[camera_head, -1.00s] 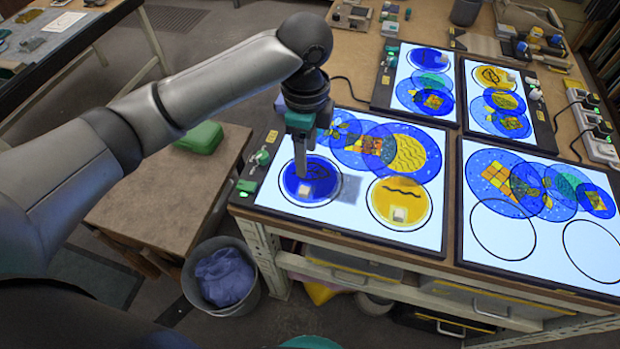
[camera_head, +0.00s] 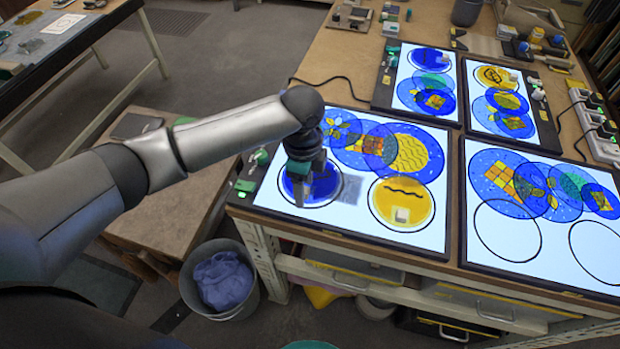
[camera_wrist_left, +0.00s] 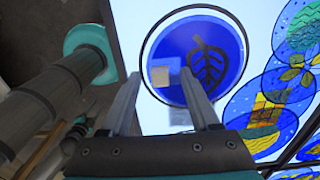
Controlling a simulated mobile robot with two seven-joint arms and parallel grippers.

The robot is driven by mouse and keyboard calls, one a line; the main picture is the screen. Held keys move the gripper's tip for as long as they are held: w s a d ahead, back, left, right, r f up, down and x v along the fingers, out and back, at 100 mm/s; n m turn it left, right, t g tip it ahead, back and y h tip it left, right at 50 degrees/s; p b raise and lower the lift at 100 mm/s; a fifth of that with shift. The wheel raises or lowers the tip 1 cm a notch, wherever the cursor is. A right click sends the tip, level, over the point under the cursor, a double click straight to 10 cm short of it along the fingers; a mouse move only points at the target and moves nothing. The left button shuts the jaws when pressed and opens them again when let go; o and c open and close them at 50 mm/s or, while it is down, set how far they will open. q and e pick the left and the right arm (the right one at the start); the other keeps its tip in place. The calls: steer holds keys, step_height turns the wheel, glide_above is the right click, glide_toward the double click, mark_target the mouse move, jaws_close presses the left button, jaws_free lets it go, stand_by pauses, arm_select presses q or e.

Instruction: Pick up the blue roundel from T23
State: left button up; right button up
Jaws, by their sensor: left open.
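The blue roundel (camera_head: 325,186), a round blue glass piece, lies inside a black outline circle on the near left lit panel (camera_head: 350,226). In the left wrist view the blue roundel (camera_wrist_left: 229,40) shows a dark leaf drawing and a small tan block (camera_wrist_left: 160,75) near its edge. My left gripper (camera_head: 300,203) is over the roundel in the head view and hides part of it. In the wrist view the open fingers of my left gripper (camera_wrist_left: 160,78) stand either side of the tan block, with nothing held. No T23 label is readable. My right gripper is out of view.
A yellow roundel (camera_head: 418,192) with a pale block lies to the right on the same panel. Overlapping blue and yellow glass discs (camera_head: 375,143) lie behind. Another lit panel (camera_head: 463,255) adjoins at right. A grey bin (camera_head: 240,312) stands on the floor below.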

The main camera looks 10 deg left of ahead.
arm_select(q)
jaws_close()
stand_by(0.4)
stand_by(0.9)
